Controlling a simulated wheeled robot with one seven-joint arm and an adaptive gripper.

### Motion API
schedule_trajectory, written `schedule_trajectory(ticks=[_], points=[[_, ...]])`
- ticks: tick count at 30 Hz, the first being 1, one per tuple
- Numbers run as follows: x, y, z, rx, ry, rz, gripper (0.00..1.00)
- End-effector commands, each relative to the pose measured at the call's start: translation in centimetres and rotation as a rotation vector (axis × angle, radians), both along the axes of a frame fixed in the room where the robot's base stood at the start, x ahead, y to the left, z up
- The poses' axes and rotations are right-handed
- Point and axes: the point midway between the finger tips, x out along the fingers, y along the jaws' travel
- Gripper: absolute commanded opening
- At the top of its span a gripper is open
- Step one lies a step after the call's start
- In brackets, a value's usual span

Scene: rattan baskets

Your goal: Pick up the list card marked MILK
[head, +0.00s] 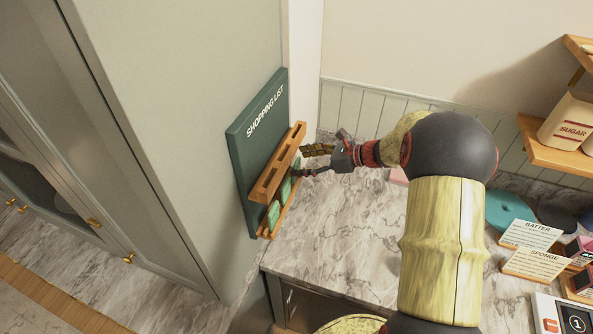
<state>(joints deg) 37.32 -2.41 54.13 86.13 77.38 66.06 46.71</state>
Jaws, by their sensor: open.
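A dark green SHOPPING LIST board (246,140) hangs on the side of the tall cabinet, left of centre. It has an upper wooden rail with slots (277,165) and a lower wooden ledge (268,230). Several green cards stand on the ledge, among them a near card (273,214) and a middle card (285,190). Their markings are too small to read, so I cannot tell which is MILK. My gripper (299,162) is open at the right of the board, its fingers pointing left toward the far end of the rails. Contact with a card cannot be made out.
A marble counter (330,235) lies below, largely clear in the middle. At the right are BATTER (531,233) and SPONGE (537,263) cards, a teal round item (508,211) and a shelf (553,153) with a SUGAR canister (567,121). The tall cabinet (180,100) bounds the left.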

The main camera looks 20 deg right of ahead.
Motion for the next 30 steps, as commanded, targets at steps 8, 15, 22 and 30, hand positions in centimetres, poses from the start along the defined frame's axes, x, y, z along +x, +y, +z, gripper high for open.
schedule_trajectory(ticks=[8, 15, 22, 30], points=[[1.6, 1.7, -1.1, -0.001, -0.001, 0.0, 0.67], [1.5, 1.6, -1.1, 0.0, 0.0, 0.001, 0.6], [1.5, 1.6, -1.1, 0.0, 0.0, 0.001, 0.47], [1.5, 1.6, -1.1, 0.0, 0.0, 0.001, 0.32]])
